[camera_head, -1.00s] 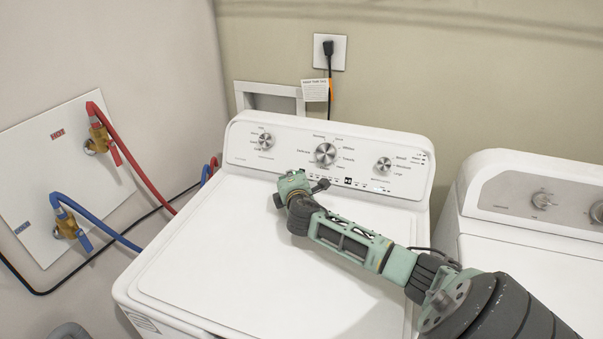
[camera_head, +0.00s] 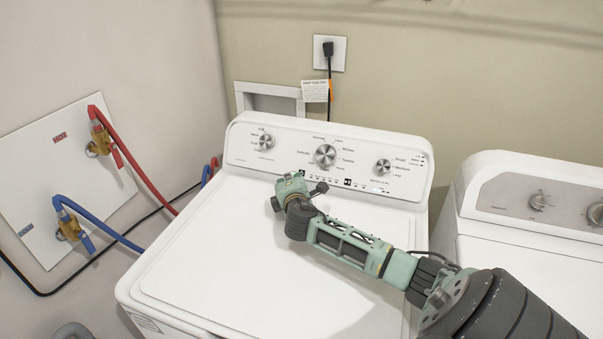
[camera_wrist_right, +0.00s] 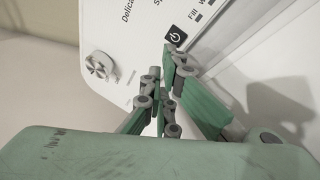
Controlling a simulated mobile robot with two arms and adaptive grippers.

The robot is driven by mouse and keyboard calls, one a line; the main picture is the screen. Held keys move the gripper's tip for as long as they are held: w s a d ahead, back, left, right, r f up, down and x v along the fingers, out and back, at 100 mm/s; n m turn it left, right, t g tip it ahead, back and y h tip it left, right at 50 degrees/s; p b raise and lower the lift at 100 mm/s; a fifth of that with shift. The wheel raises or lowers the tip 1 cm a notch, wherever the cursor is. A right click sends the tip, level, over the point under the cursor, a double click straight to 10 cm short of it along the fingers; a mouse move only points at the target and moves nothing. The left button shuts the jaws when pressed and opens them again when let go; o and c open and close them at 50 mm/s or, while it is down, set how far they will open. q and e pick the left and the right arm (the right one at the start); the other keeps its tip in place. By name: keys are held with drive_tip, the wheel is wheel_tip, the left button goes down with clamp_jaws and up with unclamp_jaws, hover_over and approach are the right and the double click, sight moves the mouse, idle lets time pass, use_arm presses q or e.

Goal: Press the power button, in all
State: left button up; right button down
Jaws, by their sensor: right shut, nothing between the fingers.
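The white washing machine (camera_head: 245,240) has a control panel with knobs along its back. In the right wrist view the power button (camera_wrist_right: 174,37), a small black square with a white power symbol, is on the panel beside the "Fill" label. My right gripper (camera_head: 291,184) is at the panel's lower edge, left of its middle. Its fingers are shut and empty. In the wrist view the fingertips (camera_wrist_right: 172,50) are right at the button's edge; I cannot tell whether they touch it. My left gripper is out of view.
A silver knob (camera_wrist_right: 100,66) is left of the fingers in the wrist view. A second white machine (camera_head: 520,255) stands at the right. Red (camera_head: 140,170) and blue (camera_head: 98,221) hoses run along the left wall. The closed lid below the panel is clear of objects.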

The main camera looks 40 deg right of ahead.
drive_tip(key=a+r+p, duration=0.1)
drive_tip(key=s+a+r+p, duration=0.1)
drive_tip(key=shift+s+a, duration=0.2)
drive_tip(key=shift+a, duration=0.2)
drive_tip(key=shift+s+a+r+p, duration=0.1)
drive_tip(key=shift+s+a+p, duration=0.2)
drive_tip(key=shift+a+p, duration=0.3)
drive_tip(key=shift+d, duration=0.1)
